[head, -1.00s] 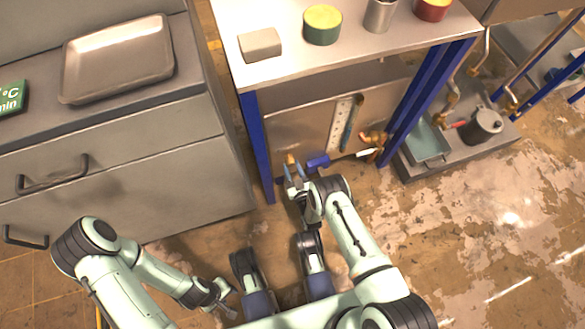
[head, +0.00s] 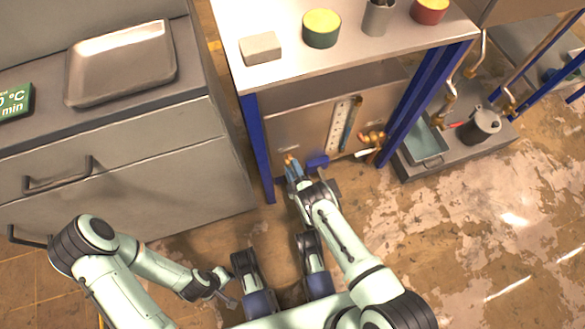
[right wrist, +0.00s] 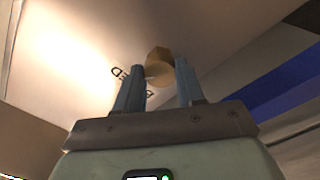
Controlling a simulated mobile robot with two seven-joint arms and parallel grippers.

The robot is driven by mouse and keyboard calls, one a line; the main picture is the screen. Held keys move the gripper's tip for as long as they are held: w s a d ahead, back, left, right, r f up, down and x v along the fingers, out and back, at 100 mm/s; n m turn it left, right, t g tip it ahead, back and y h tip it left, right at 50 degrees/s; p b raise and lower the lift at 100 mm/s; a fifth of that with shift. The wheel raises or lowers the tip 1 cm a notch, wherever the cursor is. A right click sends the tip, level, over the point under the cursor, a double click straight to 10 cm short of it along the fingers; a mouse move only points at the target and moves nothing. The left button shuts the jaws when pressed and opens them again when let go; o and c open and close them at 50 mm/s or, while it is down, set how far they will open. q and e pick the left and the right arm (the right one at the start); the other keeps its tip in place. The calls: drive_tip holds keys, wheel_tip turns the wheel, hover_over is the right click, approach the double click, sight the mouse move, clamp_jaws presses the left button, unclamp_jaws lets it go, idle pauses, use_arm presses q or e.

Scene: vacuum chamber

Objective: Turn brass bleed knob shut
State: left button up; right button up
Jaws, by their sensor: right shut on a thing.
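The brass bleed knob (head: 289,159) sticks out of the low metal panel under the white-topped bench, near its left blue leg. It also shows in the right wrist view as a faceted brass piece (right wrist: 158,62) between the fingertips. My right gripper (head: 292,168) reaches the panel and is shut on the knob, whose lower part the fingers partly hide. Dark markings on the panel show beside the knob in the right wrist view. My left gripper (head: 222,284) hangs low over the floor, away from the panel; its jaw opening is too small to judge.
A blue handle (head: 318,162) sits close right of my right gripper. Farther right are brass fittings (head: 372,137) and a white lever (head: 364,153). Blue bench legs (head: 257,145) flank the panel. A grey drawer cabinet (head: 120,165) stands left. The floor in front is open.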

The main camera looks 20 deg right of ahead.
drive_tip(key=shift+r+n, duration=0.1)
drive_tip(key=shift+n, duration=3.4)
drive_tip(key=shift+w, duration=0.1)
drive_tip(key=o, duration=1)
drive_tip(key=shift+o, duration=0.2)
